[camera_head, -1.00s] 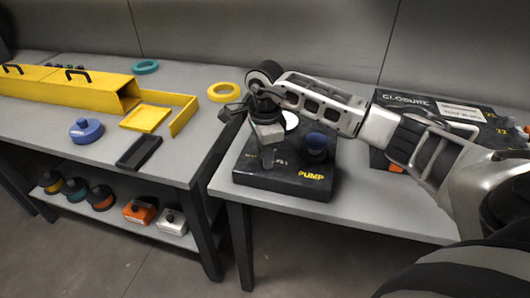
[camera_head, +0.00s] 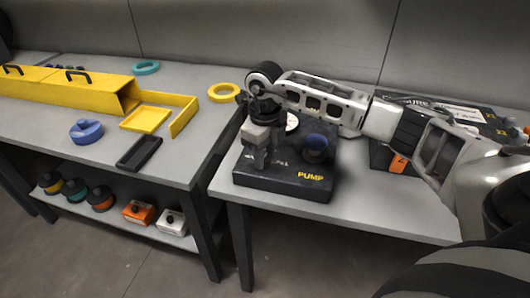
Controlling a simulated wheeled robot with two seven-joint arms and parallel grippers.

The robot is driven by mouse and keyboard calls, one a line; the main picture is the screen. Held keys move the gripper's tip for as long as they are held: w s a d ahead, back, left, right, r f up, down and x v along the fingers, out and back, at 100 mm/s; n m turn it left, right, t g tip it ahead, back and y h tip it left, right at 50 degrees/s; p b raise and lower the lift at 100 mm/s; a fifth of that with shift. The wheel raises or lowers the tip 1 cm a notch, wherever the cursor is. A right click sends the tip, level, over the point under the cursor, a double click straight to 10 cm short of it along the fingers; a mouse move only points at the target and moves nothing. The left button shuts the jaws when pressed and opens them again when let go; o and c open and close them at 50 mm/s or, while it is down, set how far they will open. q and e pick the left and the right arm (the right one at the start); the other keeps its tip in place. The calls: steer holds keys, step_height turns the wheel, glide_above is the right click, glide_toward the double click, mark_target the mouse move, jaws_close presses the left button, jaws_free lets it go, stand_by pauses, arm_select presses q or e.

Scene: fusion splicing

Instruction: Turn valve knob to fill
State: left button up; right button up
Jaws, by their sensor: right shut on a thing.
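The black pump box (camera_head: 285,184), lettered PUMP in yellow, stands on the right grey table. A white dial (camera_head: 292,121) shows partly behind my right arm. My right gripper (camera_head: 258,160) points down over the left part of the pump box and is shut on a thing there. The gripper hides that thing, so I cannot tell its shape; the valve knob does not show clearly. My left gripper is not in view.
On the left table are a yellow trough (camera_head: 70,92), a yellow ring (camera_head: 223,92), a blue knobbed disc (camera_head: 86,131) and a black tray (camera_head: 139,152). A gap separates the tables.

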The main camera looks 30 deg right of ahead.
steer(key=m, duration=0.5)
steer(key=shift+r+m+p, duration=0.15)
steer(key=shift+m+p, duration=0.15)
steer(key=shift+p, duration=0.1)
steer(key=m+p, duration=0.1)
steer(key=m, duration=0.4)
stand_by(0.4)
steer(key=o, duration=1)
step_height(320, 180, up, 16)
steer(key=shift+f+b, duration=0.1)
steer(key=shift+b, duration=0.45)
